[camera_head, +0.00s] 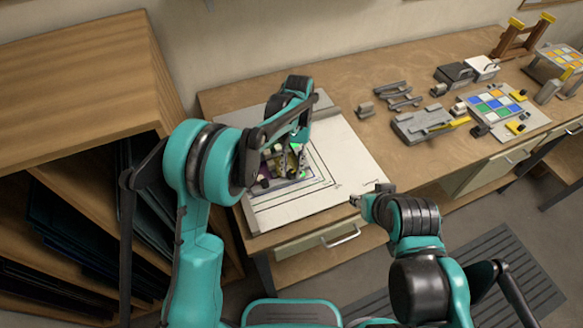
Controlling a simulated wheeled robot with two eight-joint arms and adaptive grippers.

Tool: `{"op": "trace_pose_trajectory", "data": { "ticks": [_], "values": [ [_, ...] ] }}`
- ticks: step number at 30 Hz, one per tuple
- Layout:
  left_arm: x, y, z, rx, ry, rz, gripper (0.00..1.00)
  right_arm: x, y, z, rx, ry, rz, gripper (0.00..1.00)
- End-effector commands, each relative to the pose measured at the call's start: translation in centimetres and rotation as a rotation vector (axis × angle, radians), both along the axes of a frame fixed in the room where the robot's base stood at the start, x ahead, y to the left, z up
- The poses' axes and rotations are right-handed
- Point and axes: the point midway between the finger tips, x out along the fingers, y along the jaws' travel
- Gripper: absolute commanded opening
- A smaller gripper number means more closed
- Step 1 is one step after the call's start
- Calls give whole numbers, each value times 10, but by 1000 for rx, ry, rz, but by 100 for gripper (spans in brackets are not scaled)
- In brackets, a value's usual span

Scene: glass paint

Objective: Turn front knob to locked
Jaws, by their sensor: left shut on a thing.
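A small stained-glass panel (290,181) in a dark frame lies on the white board with printed outlines (340,160). Yellow, green and purple patches show in it. A dark knob (263,183) shows at its front left side. My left gripper (290,160) reaches down over the panel from above and is shut at its front part. The front knob at its fingertips is mostly hidden, and I cannot tell how it is turned. My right gripper (355,200) is over the table's front edge, apart from the panel. Its fingers are too small to judge.
Grey metal fixtures (420,122) stand on the workbench to the right. Beyond them are a colour tile palette (492,106) and dark boxes (455,75). A wooden shelf (80,75) rises close at the left. Bare bench lies between board and fixtures.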

Motion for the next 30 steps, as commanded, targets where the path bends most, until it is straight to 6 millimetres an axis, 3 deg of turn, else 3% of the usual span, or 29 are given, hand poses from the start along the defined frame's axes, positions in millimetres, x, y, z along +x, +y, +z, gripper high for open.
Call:
{"op": "trace_pose_trajectory", "data": {
  "ticks": [22, 23, 25, 30],
  "values": [
    [0, -1, 0, 0, -1, -90, 0, 0, 0, 0, 0, 0, 0, 40],
    [0, -1, 0, 0, -1, -90, 30, 0, 0, 0, 0, 0, 0, 40],
    [0, -1, 0, 0, 0, -90, 48, 0, 0, 0, 0, 0, 0, 40],
    [0, -1, 0, 0, 0, -90, 48, 0, 0, 0, 0, 0, 0, 40]
  ]
}}
